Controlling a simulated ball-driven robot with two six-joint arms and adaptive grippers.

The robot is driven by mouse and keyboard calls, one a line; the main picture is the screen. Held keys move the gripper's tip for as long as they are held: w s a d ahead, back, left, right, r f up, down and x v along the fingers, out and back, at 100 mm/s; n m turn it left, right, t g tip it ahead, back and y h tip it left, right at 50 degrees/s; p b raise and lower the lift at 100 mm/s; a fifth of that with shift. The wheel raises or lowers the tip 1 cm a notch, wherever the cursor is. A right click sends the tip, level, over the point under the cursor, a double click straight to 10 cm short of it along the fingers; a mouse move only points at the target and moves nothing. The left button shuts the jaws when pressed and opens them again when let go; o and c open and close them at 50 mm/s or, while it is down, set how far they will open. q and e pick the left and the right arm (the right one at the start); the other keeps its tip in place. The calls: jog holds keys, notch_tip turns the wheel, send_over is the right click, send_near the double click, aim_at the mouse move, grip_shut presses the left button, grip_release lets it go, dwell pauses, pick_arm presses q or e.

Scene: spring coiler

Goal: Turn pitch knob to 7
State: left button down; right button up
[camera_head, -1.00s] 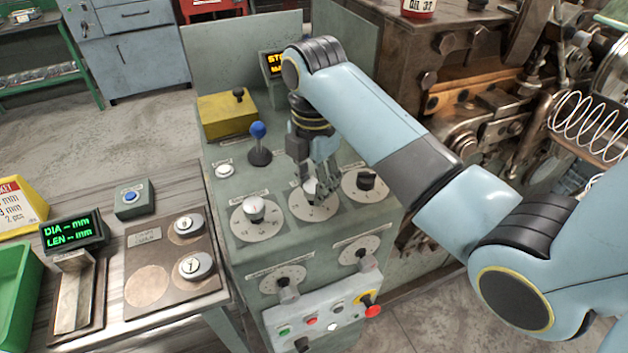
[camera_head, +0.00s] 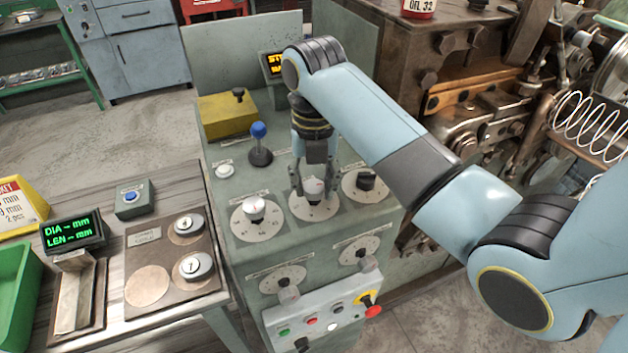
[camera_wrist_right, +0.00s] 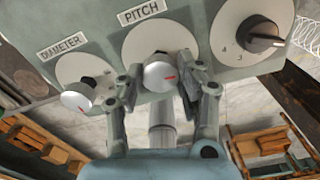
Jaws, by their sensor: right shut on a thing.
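The pitch knob (camera_wrist_right: 160,72) is a silver knob with a red mark on a pale round dial (camera_head: 312,209), labelled PITCH in the right wrist view. My right gripper (camera_head: 313,190) reaches down over this dial and is shut on the pitch knob, one finger on each side in the wrist view (camera_wrist_right: 158,84). The red mark shows on the knob face, pointing to the right in the wrist view. The dial's numbers around the knob are mostly hidden or too small to read. My left gripper is not in view.
The diameter knob (camera_head: 254,207) stands close on the left and a black knob (camera_head: 366,181) on the right. A blue-topped lever (camera_head: 259,146) rises behind. Two lower knobs (camera_head: 289,294) and a button box (camera_head: 325,310) are in front.

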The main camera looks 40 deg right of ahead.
jog(key=shift+w+n, duration=0.1)
jog(key=shift+n, duration=0.5)
jog(key=o, duration=1.1)
jog(key=shift+o, duration=0.2)
